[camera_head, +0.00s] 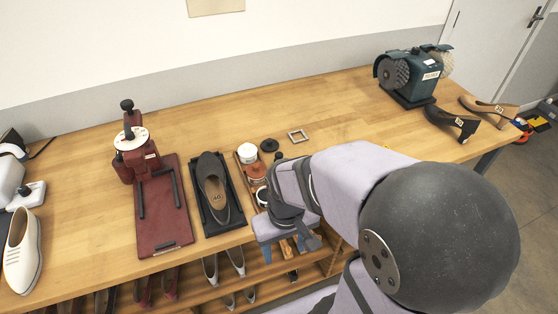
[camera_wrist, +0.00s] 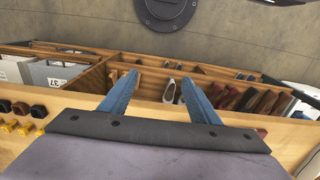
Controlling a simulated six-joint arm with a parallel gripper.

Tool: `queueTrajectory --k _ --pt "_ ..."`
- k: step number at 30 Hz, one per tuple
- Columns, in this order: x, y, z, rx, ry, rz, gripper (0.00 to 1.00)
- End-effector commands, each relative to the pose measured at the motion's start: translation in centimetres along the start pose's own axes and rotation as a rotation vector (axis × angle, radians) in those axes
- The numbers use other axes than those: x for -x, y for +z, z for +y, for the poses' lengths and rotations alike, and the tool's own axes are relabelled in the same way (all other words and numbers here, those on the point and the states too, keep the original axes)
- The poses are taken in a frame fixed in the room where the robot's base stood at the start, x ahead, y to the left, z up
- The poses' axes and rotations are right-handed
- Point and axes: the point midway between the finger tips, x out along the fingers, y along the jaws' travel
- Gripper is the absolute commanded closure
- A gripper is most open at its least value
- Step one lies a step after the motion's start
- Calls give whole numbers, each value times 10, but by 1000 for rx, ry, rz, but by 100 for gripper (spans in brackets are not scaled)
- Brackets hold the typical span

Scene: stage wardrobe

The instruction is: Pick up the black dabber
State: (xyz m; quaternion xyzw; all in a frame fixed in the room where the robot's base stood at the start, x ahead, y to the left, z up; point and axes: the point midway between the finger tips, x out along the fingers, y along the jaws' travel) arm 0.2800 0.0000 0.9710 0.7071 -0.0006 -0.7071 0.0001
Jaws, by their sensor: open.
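I cannot clearly make out the black dabber. In the head view a small dark thing (camera_head: 278,155) shows beside my arm at the jar tray, but I cannot tell what it is. My gripper (camera_head: 290,240) is at the table's front edge, partly hidden by my own arm, to the right of the dark shoe. In the wrist view my gripper (camera_wrist: 158,85) is open, its two blue fingers apart with nothing between them. They point over the shelf below the table edge. Several small dark-topped pieces with yellow parts (camera_wrist: 20,110) show at the left there.
A tray (camera_head: 240,167) with a white jar (camera_head: 247,152) and a red-brown jar (camera_head: 257,172) stands near my arm. A black disc (camera_head: 269,145) and a metal frame (camera_head: 298,136) lie behind. A grinder (camera_head: 410,78) stands at the right. The table's back middle is clear.

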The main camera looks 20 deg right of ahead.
Motion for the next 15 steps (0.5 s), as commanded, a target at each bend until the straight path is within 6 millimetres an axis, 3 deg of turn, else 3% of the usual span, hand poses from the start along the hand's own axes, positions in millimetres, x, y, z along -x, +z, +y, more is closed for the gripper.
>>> queueTrajectory --k 5,8,15 --pt "5 -19 2 -25 2 4 44" --pt "12 -45 6 -60 4 12 44" --pt "26 -140 27 -200 12 35 44"
